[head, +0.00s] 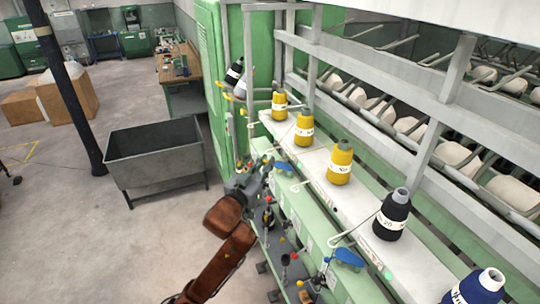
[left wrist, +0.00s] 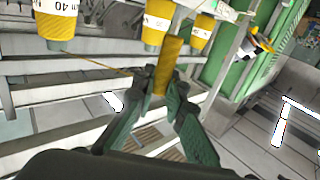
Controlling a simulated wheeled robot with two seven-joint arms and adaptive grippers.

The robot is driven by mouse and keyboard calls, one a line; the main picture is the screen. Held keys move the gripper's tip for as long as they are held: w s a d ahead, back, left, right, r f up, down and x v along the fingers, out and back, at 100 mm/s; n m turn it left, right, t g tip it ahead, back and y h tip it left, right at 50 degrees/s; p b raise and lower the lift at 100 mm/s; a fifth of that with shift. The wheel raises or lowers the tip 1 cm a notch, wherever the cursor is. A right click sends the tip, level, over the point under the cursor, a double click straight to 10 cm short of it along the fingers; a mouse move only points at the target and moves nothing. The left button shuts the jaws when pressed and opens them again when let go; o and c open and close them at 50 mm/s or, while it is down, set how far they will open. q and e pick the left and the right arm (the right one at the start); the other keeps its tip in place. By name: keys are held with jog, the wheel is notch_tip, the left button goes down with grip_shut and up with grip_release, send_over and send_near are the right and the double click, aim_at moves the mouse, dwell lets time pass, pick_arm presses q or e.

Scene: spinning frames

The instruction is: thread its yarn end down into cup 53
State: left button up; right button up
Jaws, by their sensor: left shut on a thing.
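My left gripper (head: 264,170) reaches up to the green machine's front edge, its arm coming from below. In the left wrist view the gripper (left wrist: 166,92) is shut on a yellow yarn end (left wrist: 169,58), a short upright strip between the fingertips. A thin yellow strand runs left from the fingers toward a yellow cone (left wrist: 55,22) labelled 40. Yellow cones also stand on the pale shelf in the head view, one nearest the middle (head: 340,162). I cannot make out cup 53 or its number. My right gripper is not in view.
A black cone (head: 392,215) and a navy cone (head: 478,287) stand along the shelf (head: 362,212). A blue part (head: 348,257) juts from the machine front. A grey bin (head: 155,155) stands on open floor at left, near a dark post (head: 76,95).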

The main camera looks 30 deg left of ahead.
pick_arm(q)
jog(key=s+a+f+b, duration=0.1)
jog(key=a+f+b, duration=0.2)
jog(key=f+b, duration=0.9)
jog(key=w+f+b, duration=0.4)
jog(key=f, duration=0.7)
jog(key=w+d, duration=0.5)
jog(key=d, duration=0.1)
jog(key=s+a+f+p, duration=0.1)
jog(key=s+a+p, duration=0.1)
jog(key=s, duration=0.3)
jog(key=shift+s+a+f+p, duration=0.2)
jog(key=shift+a+p, duration=0.15)
jog(key=shift+a, duration=0.3)
jog(key=shift+w, duration=0.1)
